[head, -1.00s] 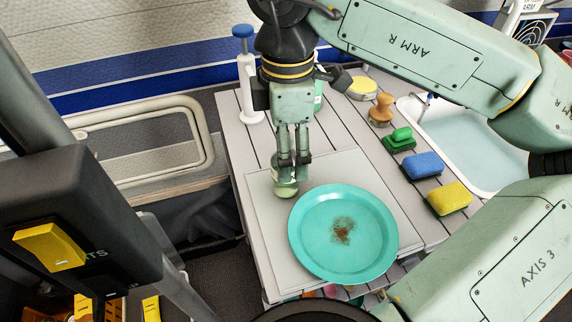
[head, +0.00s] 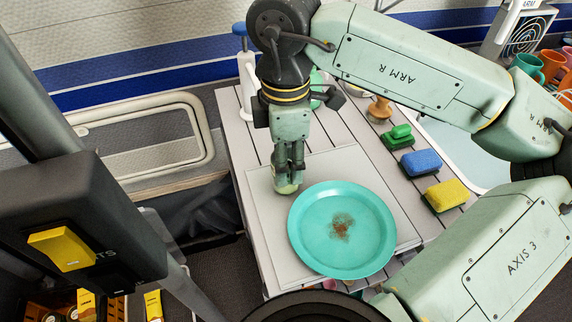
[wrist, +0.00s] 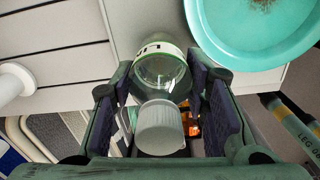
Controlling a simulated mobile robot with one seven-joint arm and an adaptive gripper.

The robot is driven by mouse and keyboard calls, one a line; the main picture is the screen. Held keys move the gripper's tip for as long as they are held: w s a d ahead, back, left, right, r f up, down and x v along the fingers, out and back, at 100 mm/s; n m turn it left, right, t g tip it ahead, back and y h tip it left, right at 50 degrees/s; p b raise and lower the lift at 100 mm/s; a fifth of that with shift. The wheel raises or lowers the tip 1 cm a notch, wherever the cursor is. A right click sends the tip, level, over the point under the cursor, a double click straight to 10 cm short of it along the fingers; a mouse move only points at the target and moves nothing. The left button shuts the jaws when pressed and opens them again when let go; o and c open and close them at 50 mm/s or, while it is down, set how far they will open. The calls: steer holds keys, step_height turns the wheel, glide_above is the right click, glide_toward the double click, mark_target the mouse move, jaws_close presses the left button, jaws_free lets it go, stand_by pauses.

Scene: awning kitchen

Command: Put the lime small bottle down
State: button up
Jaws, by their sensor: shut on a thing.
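My gripper (head: 288,162) is shut on the lime small bottle (head: 286,187) and points down over the pale board, left of the turquoise plate. In the head view only the bottle's lower part shows below my fingers. In the wrist view the bottle (wrist: 160,75) is between the two finger pads, with its whitish ribbed cap (wrist: 160,127) towards the camera and its clear body beyond. I cannot tell whether its base touches the board.
The turquoise plate (head: 342,258) with a brown stain lies on the pale board (head: 268,225), close beside the bottle. A white dispenser (head: 247,85) stands behind.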

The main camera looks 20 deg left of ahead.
steer(key=c, duration=0.6)
steer(key=shift+r, duration=0.15)
